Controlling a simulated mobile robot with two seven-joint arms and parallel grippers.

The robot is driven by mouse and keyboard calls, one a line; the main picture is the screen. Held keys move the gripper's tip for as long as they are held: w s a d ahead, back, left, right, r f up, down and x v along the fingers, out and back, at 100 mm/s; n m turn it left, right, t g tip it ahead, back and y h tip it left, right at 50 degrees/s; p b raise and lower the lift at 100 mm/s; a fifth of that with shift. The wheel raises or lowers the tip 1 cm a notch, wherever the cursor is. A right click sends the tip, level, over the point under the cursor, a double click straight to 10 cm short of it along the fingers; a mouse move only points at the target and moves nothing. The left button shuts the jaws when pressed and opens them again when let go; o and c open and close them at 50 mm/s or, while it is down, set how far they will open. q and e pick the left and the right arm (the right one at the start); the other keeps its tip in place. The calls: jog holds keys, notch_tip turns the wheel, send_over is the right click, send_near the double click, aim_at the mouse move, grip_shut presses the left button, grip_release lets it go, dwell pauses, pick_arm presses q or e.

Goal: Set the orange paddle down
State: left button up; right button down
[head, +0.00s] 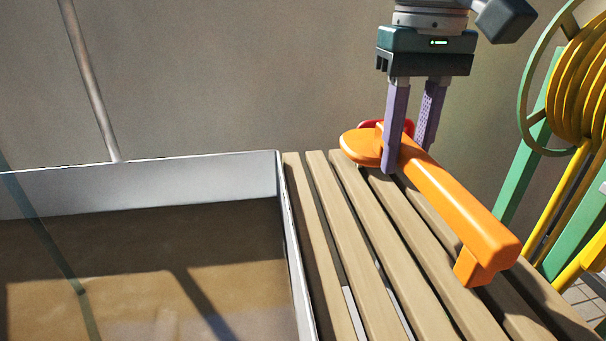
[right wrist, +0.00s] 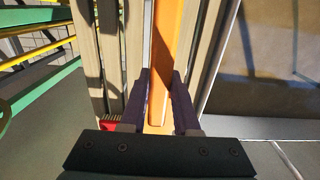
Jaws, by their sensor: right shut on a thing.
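The orange paddle (head: 452,200) lies along the wooden slats, its rounded end at the back and its blocky end toward the front right. My right gripper (head: 405,160) comes down from above with its purple fingers on either side of the paddle, near the rounded end, and is shut on it. In the right wrist view the paddle (right wrist: 166,50) runs between the two fingers (right wrist: 160,105). The paddle is at or very near the slats; I cannot tell whether its whole length touches them. My left gripper is not in view.
The slatted wooden bench (head: 330,215) holds a small red thing (head: 371,124) behind the paddle, partly hidden. A grey-walled tank (head: 225,180) of brownish water stands left of the bench. A green and yellow hose reel (head: 580,85) stands at right. The left slats are clear.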

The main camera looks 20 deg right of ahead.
notch_tip(320, 180, down, 9)
jog(key=shift+f+b, duration=0.15)
jog(key=shift+b, duration=0.9)
jog(key=c, duration=0.6)
grip_release()
jog(key=shift+c, duration=0.2)
notch_tip(320, 180, up, 11)
jog(key=p, duration=0.3)
jog(key=shift+r, duration=0.6)
